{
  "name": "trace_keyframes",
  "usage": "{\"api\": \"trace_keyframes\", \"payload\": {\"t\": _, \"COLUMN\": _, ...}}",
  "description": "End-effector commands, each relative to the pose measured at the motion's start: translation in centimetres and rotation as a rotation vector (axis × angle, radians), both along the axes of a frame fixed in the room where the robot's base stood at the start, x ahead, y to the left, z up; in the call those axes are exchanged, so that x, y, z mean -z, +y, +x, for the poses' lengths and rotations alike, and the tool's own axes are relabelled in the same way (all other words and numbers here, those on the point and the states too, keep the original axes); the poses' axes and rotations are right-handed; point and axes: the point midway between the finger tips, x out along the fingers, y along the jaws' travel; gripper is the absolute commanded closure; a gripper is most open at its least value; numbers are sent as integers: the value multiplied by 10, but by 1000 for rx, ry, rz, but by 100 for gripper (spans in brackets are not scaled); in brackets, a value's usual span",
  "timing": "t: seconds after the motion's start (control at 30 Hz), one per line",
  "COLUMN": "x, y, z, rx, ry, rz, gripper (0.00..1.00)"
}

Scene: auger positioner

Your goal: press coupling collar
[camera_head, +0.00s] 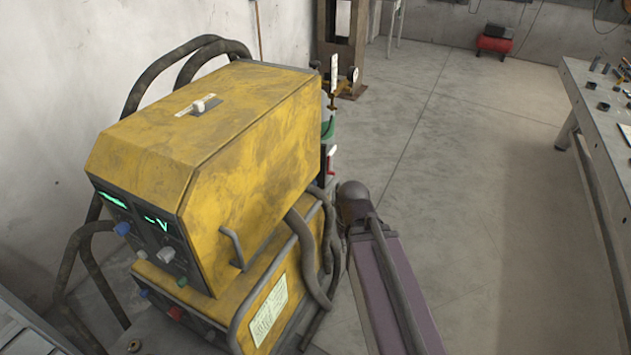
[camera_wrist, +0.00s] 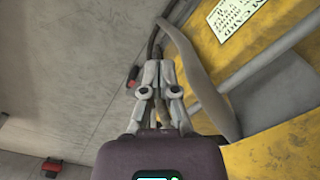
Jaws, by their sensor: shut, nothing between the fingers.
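My gripper (camera_wrist: 158,68) shows in the wrist view with its two grey fingers brought together and nothing visible held at the tips. It is close to the side of the yellow machine (camera_wrist: 285,60), beside a thick grey hose (camera_wrist: 205,75). In the head view the same yellow machine (camera_head: 215,145) stands at the left, with my purple arm reaching along its right side. My gripper cannot be made out there. I cannot pick out a coupling collar with certainty in either view.
Thick hoses (camera_head: 312,260) loop out from the machine's right side, close to my arm. A workbench (camera_head: 598,115) stands at the right. A red machine (camera_head: 494,40) is at the back. The concrete floor (camera_head: 470,190) between is clear.

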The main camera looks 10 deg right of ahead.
Motion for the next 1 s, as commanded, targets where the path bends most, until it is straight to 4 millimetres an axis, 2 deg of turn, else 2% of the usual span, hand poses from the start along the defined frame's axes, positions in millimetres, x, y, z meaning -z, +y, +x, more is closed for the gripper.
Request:
{"api": "trace_keyframes", "payload": {"t": 0.33, "x": 0, "y": 0, "z": 4, "rx": -5, "ry": -1, "rz": 1, "gripper": 100}}
{"api": "trace_keyframes", "payload": {"t": 0.47, "x": 1, "y": 0, "z": 20, "rx": -30, "ry": -8, "rz": 7, "gripper": 100}}
{"api": "trace_keyframes", "payload": {"t": 0.53, "x": 1, "y": 1, "z": 35, "rx": -59, "ry": -15, "rz": 13, "gripper": 100}}
{"api": "trace_keyframes", "payload": {"t": 0.67, "x": 3, "y": 0, "z": 76, "rx": -134, "ry": -34, "rz": 28, "gripper": 100}}
{"api": "trace_keyframes", "payload": {"t": 0.77, "x": 4, "y": -2, "z": 118, "rx": -207, "ry": -56, "rz": 42, "gripper": 100}}
{"api": "trace_keyframes", "payload": {"t": 1.0, "x": 6, "y": -10, "z": 229, "rx": -413, "ry": -125, "rz": 70, "gripper": 100}}
